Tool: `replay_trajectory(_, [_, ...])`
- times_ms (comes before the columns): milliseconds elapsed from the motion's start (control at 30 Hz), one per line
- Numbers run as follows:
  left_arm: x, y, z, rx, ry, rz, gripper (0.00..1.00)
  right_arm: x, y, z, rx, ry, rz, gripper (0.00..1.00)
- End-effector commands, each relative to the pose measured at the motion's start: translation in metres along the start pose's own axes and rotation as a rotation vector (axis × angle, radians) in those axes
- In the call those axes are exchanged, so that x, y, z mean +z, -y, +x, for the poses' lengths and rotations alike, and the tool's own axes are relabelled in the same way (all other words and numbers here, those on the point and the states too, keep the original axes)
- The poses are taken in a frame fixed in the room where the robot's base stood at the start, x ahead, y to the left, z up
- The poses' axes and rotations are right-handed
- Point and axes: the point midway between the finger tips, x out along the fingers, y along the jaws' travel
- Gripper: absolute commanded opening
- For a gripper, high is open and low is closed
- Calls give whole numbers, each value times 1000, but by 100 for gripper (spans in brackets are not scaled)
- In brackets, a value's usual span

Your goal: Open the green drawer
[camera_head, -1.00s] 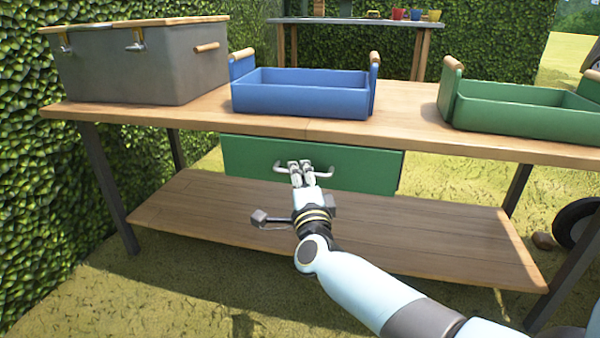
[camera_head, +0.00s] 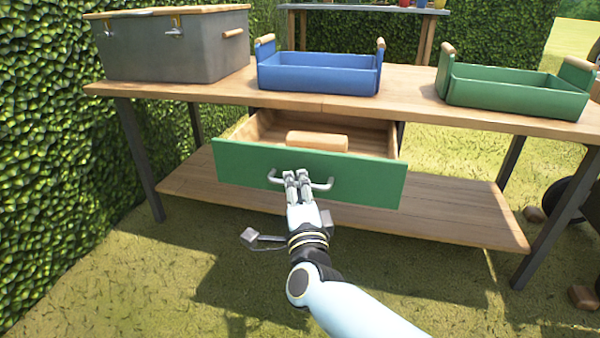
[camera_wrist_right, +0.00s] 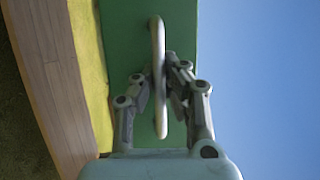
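The green drawer (camera_head: 240,165) under the wooden table is pulled partway out. Its wooden inside shows, with a light wooden block (camera_head: 317,141) lying in it. The metal bar handle (camera_head: 323,186) is on the drawer's front. My right gripper (camera_head: 297,177) is at the middle of this handle. In the right wrist view, its fingers (camera_wrist_right: 159,85) are on both sides of the handle (camera_wrist_right: 158,42) and closed around it. The green drawer front (camera_wrist_right: 120,35) fills the area behind the handle there. My left gripper does not show.
The table top (camera_head: 225,93) bears a grey box (camera_head: 172,50), a blue crate (camera_head: 318,84) and a green crate (camera_head: 515,98). A lower wooden shelf (camera_head: 460,215) is below the drawer. Grass is open in front, and a hedge (camera_head: 50,150) stands at the left.

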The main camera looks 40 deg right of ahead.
Motion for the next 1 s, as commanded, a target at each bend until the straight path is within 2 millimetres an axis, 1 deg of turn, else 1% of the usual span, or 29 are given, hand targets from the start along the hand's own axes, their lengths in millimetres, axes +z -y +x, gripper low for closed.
replay_trajectory(33, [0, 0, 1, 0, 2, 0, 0, 2, -2, -6, 8, 1, -2, 0])
replay_trajectory(200, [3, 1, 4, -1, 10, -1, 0, 5, 0, -15, 6, 1, -3, 0])
replay_trajectory(600, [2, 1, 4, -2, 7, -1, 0, 6, 0, -17, 7, 1, -3, 0])
replay_trajectory(800, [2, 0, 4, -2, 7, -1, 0, 6, 0, -16, 6, 1, -2, 27])
replay_trajectory(867, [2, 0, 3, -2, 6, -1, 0, 6, 1, -16, 4, 1, -2, 34])
replay_trajectory(1000, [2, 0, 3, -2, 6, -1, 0, 6, 2, -16, 3, 0, -1, 34])
